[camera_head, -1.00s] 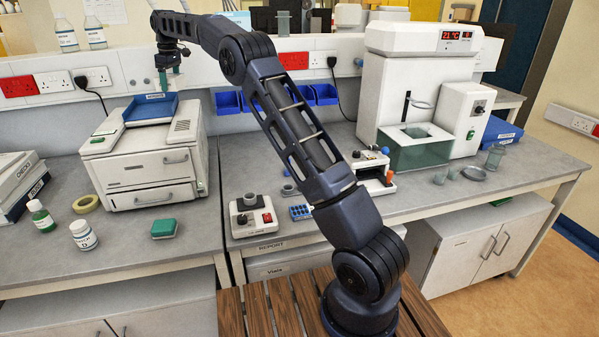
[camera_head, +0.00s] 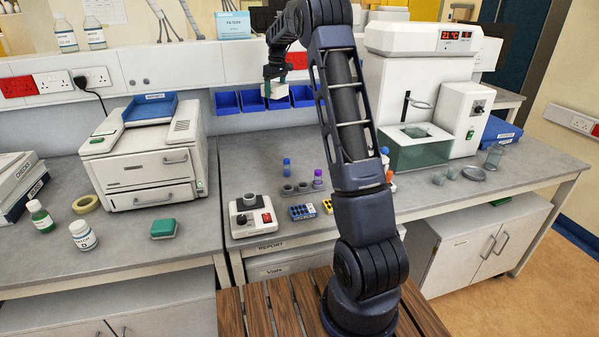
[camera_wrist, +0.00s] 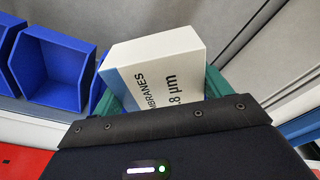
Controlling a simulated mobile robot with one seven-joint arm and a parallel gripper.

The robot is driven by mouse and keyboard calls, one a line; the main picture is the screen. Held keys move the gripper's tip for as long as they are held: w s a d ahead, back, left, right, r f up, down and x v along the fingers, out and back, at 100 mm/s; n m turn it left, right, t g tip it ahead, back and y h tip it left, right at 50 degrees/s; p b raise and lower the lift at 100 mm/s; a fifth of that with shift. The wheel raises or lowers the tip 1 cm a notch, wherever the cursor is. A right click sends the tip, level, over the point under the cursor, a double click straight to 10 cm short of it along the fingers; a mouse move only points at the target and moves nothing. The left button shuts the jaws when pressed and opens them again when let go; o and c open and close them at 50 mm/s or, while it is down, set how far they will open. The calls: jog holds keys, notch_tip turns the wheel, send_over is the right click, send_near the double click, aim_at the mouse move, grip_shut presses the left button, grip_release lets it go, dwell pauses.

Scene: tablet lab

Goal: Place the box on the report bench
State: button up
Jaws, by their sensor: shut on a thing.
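A small white box (camera_wrist: 150,65) with dark lettering is held between the green fingers of my gripper (camera_wrist: 165,90) in the wrist view. In the head view my gripper (camera_head: 273,82) is shut on the box (camera_head: 279,103), in front of the blue wall bins and above the back of the report bench. The report bench (camera_head: 425,201) is the grey worktop on the right, with a REPORT label on its front edge. The box is in the air, apart from the worktop. My fingers and arm hide part of it and part of the bench.
On the report bench stand a small device with a red switch (camera_head: 251,215), a blue vial rack (camera_head: 302,212), small cups and vials, and a large white water bath (camera_head: 420,90). Blue bins (camera_head: 227,102) line the wall. The back left of this bench looks clear.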

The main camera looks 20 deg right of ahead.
jog(key=s+d+f+m, duration=0.1)
jog(key=s+d+f, duration=0.1)
jog(key=f, duration=0.4)
jog(key=s+d+f+m, duration=0.1)
jog(key=s+d+f, duration=0.15)
jog(key=f, duration=0.45)
notch_tip(320, 180, up, 5)
jog(key=m, duration=0.6)
send_over(250, 183)
jog(key=shift+h, duration=0.4)
notch_tip(250, 183, down, 20)
jog(key=shift+a+r, duration=0.1)
jog(key=shift+r, duration=0.05)
jog(key=o, duration=1)
